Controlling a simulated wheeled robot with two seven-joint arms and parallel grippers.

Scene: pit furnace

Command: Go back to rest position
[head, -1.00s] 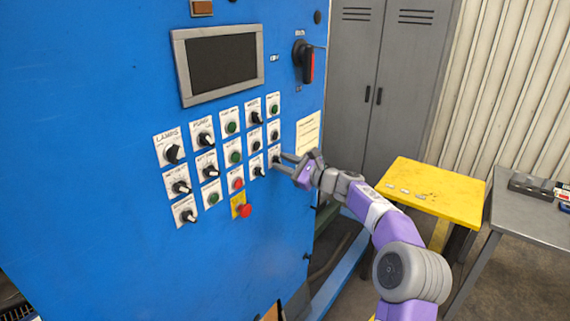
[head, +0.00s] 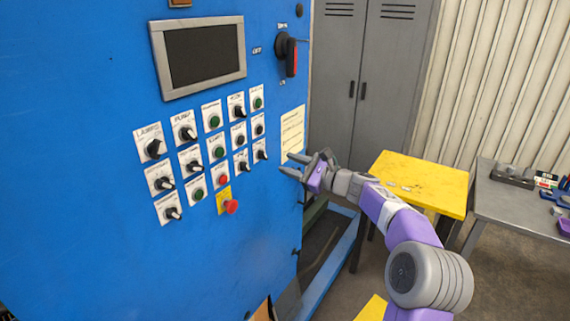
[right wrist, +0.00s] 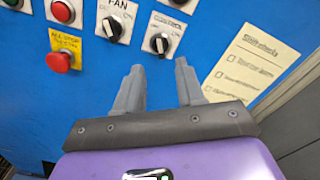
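My right gripper (head: 291,165) is in front of the lower right part of the blue control cabinet (head: 90,60), just right of the knob rows. In the right wrist view its two fingers (right wrist: 160,82) stand apart with nothing between them. A black knob (right wrist: 160,43) on a white plate lies beyond the fingertips, and the gripper appears clear of it. The right arm (head: 385,210) reaches in from the lower right. My left gripper is not in view.
A red stop button (head: 231,207) sits on the panel, with a red-black switch (head: 287,54) above right. A yellow table (head: 425,180) and a grey table (head: 520,208) with small items stand at right. Grey lockers (head: 365,80) are behind.

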